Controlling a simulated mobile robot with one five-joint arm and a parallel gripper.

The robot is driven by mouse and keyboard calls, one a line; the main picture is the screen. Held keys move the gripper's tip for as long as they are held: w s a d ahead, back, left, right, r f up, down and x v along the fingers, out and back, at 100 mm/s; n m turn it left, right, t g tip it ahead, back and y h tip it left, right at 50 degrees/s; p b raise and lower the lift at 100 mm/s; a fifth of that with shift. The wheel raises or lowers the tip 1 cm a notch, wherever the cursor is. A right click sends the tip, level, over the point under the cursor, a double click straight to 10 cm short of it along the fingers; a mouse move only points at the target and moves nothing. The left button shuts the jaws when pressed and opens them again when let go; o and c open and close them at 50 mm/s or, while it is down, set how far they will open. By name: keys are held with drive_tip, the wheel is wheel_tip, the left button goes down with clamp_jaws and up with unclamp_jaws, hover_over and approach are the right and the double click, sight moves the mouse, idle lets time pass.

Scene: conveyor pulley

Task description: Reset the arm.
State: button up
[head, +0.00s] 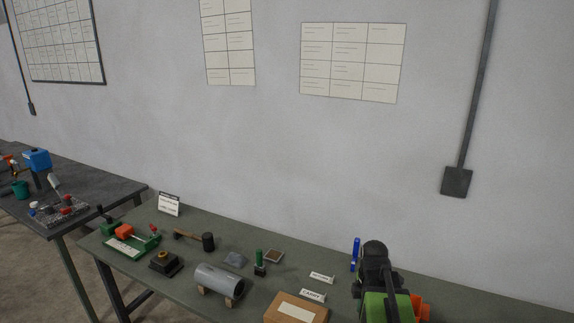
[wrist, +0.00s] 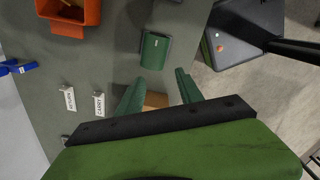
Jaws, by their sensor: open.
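My gripper (wrist: 159,77) shows in the wrist view with its two green fingers spread apart. Nothing is held between them. A brown cardboard box (wrist: 155,100) shows beyond the gap, lower down on the bench. In the head view my arm (head: 376,275) is folded at the lower right, over the right part of the green bench (head: 210,232). The fingertips cannot be made out in the head view.
The cardboard box (head: 297,308), grey cylinder (head: 219,281), mallet (head: 207,242) and green-red vise (head: 130,237) stand on the bench. An orange bin (wrist: 68,17), blue marker (wrist: 18,67) and dark green box (wrist: 155,50) show in the wrist view. A wall backs the bench.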

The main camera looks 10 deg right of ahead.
drive_tip(key=a+f+m+b, duration=0.2)
drive_tip(key=a+f+m, duration=0.1)
drive_tip(key=a+m, duration=1.3)
drive_tip(key=shift+s+a, duration=0.3)
drive_tip(key=shift+a, duration=0.85)
drive_tip(key=shift+c, duration=0.7)
